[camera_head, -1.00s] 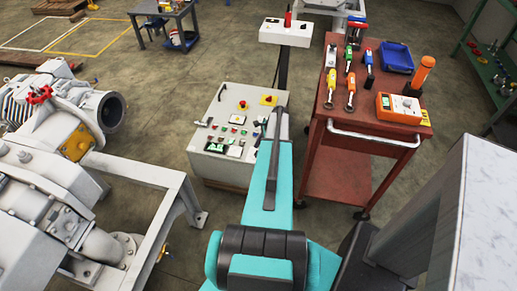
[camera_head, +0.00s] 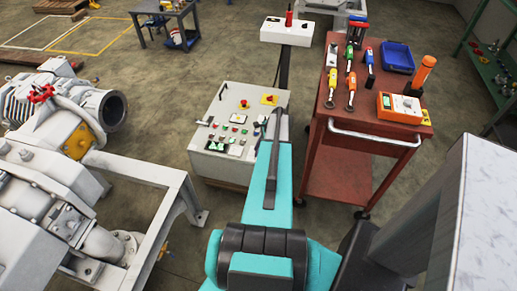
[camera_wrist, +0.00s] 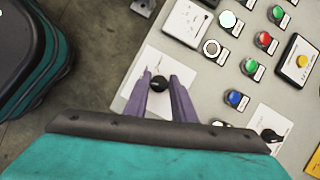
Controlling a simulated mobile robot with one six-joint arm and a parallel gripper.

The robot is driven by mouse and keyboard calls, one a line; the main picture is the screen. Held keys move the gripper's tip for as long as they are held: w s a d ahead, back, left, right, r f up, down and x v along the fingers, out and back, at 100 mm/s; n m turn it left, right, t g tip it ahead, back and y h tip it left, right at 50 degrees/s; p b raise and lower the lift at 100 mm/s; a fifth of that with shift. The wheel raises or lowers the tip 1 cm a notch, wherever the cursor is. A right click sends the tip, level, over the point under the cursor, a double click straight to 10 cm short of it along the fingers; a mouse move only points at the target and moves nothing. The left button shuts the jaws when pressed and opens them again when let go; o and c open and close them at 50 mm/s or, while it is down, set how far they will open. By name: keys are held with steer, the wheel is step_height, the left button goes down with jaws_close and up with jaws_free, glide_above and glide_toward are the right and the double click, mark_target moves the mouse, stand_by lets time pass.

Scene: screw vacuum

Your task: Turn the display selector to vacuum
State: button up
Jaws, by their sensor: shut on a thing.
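The control cabinet (camera_head: 228,100) stands in the middle of the head view, with a light grey sloping panel. In the wrist view, a black selector knob (camera_wrist: 160,84) sits on a white plate (camera_wrist: 148,62) on that panel (camera_wrist: 200,72). The plate's markings are too small to read. My gripper (camera_wrist: 160,85) has its two purple fingers closed around the black knob, one on each side. Whether this knob is the display selector cannot be read from its label.
Green, red, blue and white buttons (camera_wrist: 247,66) and a yellow button (camera_wrist: 302,61) lie to the right of the knob. Another black knob (camera_wrist: 270,135) is at lower right. A red tool cart (camera_head: 345,125) stands right of the cabinet, and grey pump machinery (camera_head: 60,150) stands left.

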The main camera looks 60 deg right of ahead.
steer(key=shift+w+d, duration=0.15)
steer(key=shift+d, duration=0.05)
steer(key=n+g+b, duration=0.1)
steer(key=n, duration=0.2)
steer(key=shift+w+d+y, duration=0.15)
steer(key=shift+y, duration=0.25)
steer(key=shift+w+r+n+g+y+b, duration=0.15)
steer(key=shift+n+g+b, duration=0.2)
steer(key=shift+n, duration=0.9)
steer(key=shift+s+n+g+y+b, duration=0.2)
steer(key=shift+n+g, duration=0.25)
steer(key=shift+n, duration=0.8)
steer(key=shift+w, duration=0.2)
steer(key=o, duration=0.9)
steer(key=shift+o, duration=0.8)
steer(key=shift+s, duration=0.15)
